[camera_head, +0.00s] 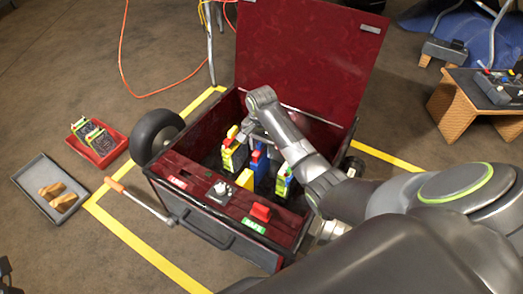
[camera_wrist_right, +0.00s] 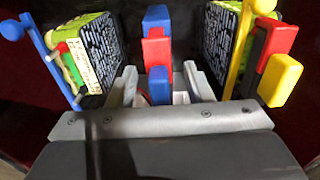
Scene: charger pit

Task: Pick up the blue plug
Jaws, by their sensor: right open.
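My right gripper (camera_head: 254,141) is inside the open red box, over its middle. In the right wrist view, its two grey fingers (camera_wrist_right: 160,88) are apart. A blue plug-like block (camera_wrist_right: 159,86) shows in the gap between them, with a red block (camera_wrist_right: 157,51) and another blue block (camera_wrist_right: 157,18) beyond. Whether the fingers touch any of them I cannot tell. In the head view, a blue piece (camera_head: 259,160) shows just below the gripper, partly hidden. My left gripper is not in view.
Black-faced battery units flank the fingers at left (camera_wrist_right: 95,50) and right (camera_wrist_right: 216,45). The raised lid (camera_head: 305,55) and box walls enclose the space.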

